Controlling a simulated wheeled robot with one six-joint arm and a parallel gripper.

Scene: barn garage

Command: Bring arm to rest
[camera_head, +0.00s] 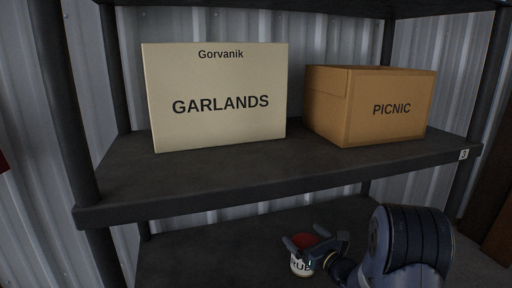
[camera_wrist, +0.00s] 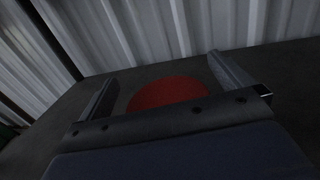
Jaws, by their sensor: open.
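My gripper (camera_head: 302,245) is low at the bottom of the head view, over the lower shelf (camera_head: 210,245). Its fingers are spread apart, one on each side of a round red-topped can (camera_head: 301,268) with a pale label, partly hidden by the gripper. In the wrist view my gripper (camera_wrist: 165,85) shows two separated fingers, with the red top (camera_wrist: 168,92) between and beyond them. I cannot tell whether the fingers touch the can. My arm comes in from the lower right of the head view.
On the upper shelf (camera_head: 270,178) stand a cream box marked GARLANDS (camera_head: 217,125) and a brown box marked PICNIC (camera_head: 385,125). The upper shelf's front edge lies above my gripper. Dark posts (camera_head: 70,100) frame the rack. Corrugated metal (camera_head: 350,30) is behind.

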